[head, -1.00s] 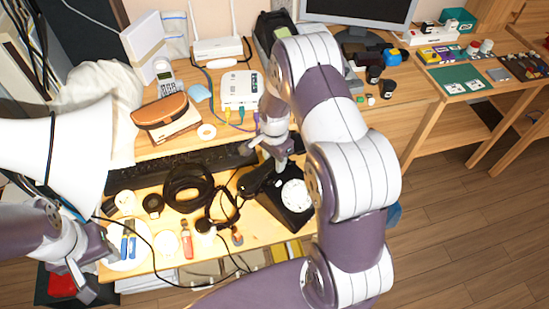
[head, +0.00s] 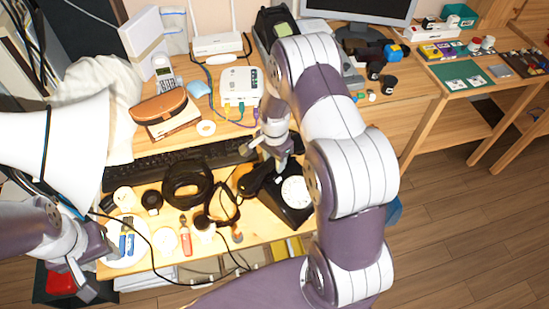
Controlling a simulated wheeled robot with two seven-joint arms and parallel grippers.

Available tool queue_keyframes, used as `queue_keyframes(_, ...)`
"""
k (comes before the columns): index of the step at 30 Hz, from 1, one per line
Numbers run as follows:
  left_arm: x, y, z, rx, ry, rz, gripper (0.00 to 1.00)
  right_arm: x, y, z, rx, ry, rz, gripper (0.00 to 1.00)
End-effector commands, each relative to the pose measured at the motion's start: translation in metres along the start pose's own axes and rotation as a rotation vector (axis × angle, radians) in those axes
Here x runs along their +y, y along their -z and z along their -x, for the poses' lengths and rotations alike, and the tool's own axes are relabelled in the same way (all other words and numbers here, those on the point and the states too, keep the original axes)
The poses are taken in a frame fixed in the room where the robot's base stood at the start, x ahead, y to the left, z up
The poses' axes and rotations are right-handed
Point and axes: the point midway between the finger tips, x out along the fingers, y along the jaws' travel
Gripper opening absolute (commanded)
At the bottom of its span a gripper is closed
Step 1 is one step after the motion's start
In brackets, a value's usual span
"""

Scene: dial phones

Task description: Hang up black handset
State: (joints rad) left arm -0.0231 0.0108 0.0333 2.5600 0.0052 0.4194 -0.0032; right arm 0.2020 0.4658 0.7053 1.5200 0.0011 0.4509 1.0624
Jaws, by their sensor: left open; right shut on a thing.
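The black dial phone (head: 294,205) with its white dial stands on the desk, tilted in the picture and partly hidden by my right arm. The black handset (head: 254,183) is at the left side of the phone, its far part hidden by my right gripper. My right gripper (head: 264,157) is shut on the handset, just above and behind the phone. I cannot tell whether the handset touches the cradle. My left gripper (head: 93,276) is open and empty at the lower left, near the desk's front edge and away from the phone.
Black headphones (head: 187,184) and tangled dark cables lie left of the phone. A dark keyboard (head: 180,161) lies behind them. A white router box (head: 240,86) and brown case (head: 158,108) stand further back. A white lamp shade (head: 55,150) is at the left.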

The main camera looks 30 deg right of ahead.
Motion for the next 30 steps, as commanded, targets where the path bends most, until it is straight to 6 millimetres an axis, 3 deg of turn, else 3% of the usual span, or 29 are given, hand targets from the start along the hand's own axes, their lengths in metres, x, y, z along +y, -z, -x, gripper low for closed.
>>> queue_keyframes(6, 0.0, 0.0, 0.0, 0.0, 0.0, 0.0, 0.43, 0.0, 0.0, 0.0, 0.0, 0.0, 0.0, 0.0)
queue_keyframes(7, 0.0, 0.0, 0.0, 0.0, 0.0, 0.0, 0.43, 0.0, 0.0, 0.0, 0.0, 0.0, 0.0, 0.45)
queue_keyframes(9, 0.0, 0.0, 0.0, 0.0, 0.0, 0.0, 0.43, 0.0, 0.0, 0.0, 0.0, 0.0, 0.0, 0.68)
queue_keyframes(20, 0.0, 0.0, 0.0, 0.0, 0.0, 0.0, 0.43, -0.001, 0.0, 0.007, 0.001, 0.002, 0.0, 0.68)
queue_keyframes(30, 0.0, 0.0, 0.002, 0.0, 0.0, 0.0, 0.43, -0.001, 0.001, 0.092, 0.002, 0.004, 0.0, 0.68)
